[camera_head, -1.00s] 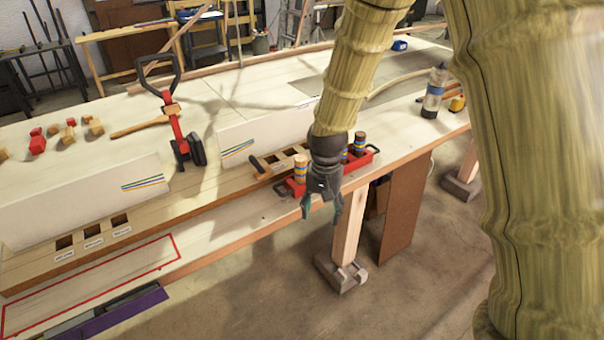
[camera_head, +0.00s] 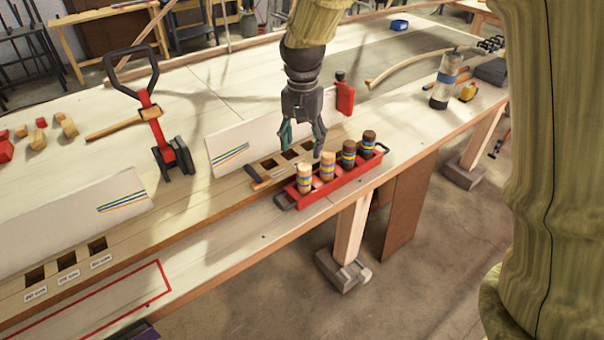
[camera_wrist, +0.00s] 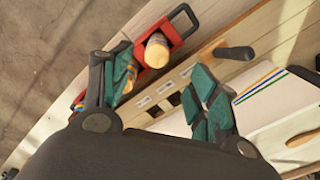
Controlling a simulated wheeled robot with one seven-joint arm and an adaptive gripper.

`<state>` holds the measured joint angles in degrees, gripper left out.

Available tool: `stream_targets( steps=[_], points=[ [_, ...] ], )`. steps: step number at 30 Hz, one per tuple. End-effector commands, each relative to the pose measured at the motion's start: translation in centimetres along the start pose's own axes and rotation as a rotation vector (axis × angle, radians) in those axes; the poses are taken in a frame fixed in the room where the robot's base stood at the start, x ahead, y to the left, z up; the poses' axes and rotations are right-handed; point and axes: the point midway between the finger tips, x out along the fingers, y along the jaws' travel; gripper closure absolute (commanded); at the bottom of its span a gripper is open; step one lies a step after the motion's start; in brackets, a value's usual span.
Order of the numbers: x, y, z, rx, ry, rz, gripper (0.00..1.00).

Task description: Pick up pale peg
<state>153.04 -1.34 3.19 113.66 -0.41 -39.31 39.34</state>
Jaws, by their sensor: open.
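The pale peg (camera_head: 304,179) stands upright at the left end of a red tray (camera_head: 340,180), with blue and yellow bands round it. In the wrist view a light-topped peg (camera_wrist: 157,52), apparently the same one, stands by the tray's black handle, beyond the fingertips. A tan peg (camera_head: 328,165) and two dark brown pegs (camera_head: 348,154) stand in the same tray. My gripper (camera_head: 304,140) is open and empty, fingers down, above and behind the pegs. It also shows in the wrist view (camera_wrist: 160,82), its left finger partly hiding the tray.
A slotted wooden rack (camera_head: 262,184) lies just behind the tray, with a white board (camera_head: 225,152) behind it. A red-and-black tool (camera_head: 160,130) stands to the left. A bottle (camera_head: 441,85) stands to the right. The bench's front edge is close to the tray.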

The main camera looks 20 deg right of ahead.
Motion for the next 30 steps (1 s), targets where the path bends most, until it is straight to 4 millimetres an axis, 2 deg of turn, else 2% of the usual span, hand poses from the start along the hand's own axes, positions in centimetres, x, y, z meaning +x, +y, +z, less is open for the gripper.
stream_targets(
  steps=[9,19,30],
  points=[
    [3.9,1.1,-0.3,0.017,-0.003,0.002,0.4],
    [5.5,0.9,-0.3,0.014,-0.002,0.002,0.4],
    [9.2,0.6,-0.4,0.012,-0.002,0.001,0.4]
  ],
)
